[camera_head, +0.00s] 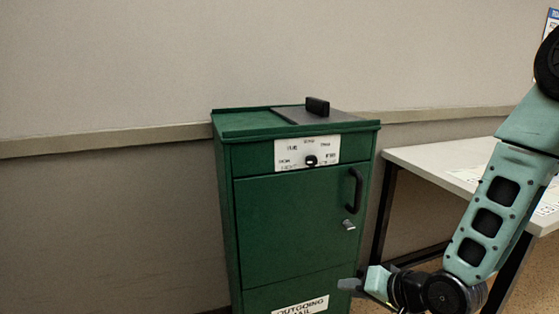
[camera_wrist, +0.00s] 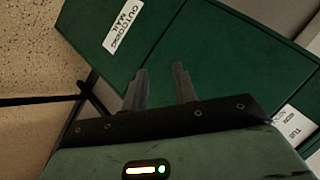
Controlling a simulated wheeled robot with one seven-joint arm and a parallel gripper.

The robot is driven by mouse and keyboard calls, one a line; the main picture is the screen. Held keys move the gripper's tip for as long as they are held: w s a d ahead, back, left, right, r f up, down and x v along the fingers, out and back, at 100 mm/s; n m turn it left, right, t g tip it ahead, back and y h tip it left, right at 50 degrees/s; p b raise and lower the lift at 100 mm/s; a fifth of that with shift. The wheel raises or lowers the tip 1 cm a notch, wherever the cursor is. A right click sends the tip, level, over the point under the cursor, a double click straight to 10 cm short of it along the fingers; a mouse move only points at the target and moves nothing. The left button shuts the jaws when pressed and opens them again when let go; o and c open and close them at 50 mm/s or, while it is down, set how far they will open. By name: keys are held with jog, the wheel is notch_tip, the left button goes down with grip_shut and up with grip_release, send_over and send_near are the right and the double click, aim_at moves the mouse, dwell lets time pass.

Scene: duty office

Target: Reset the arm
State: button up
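My arm comes in from the right in the head view, and my gripper (camera_head: 352,286) is low in front of the right side of a green cabinet (camera_head: 290,225). In the wrist view my gripper (camera_wrist: 160,80) shows two dark fingers with a gap between them and nothing in the gap. The green cabinet (camera_wrist: 215,50) fills the view beyond the fingers, with its "OUTGOING MAIL" label (camera_wrist: 123,27) at the upper left. I cannot tell the exact distance from the fingertips to the cabinet.
The cabinet has a dark lid with a black handle (camera_head: 317,106), a dial (camera_head: 310,160), a door handle (camera_head: 354,190) and a key or latch (camera_head: 348,225). A white-topped table (camera_head: 440,157) stands at the right, behind my arm. The wall (camera_head: 110,60) at the left is bare.

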jog(key=s+a+r+n+g+h, duration=0.1)
jog(key=s+r+n+g+h, duration=0.35)
jog(key=s, duration=0.65)
jog(key=s+a+r+n+g+h, duration=0.15)
jog(key=s+r+n+g, duration=0.4)
jog(key=s, duration=0.65)
notch_tip(320, 180, up, 21)
jog(key=t+p, duration=0.1)
jog(key=p, duration=1.8)
jog(key=shift+s+d+t, duration=0.15)
jog(key=shift+d+t, duration=0.05)
jog(key=shift+t, duration=0.2)
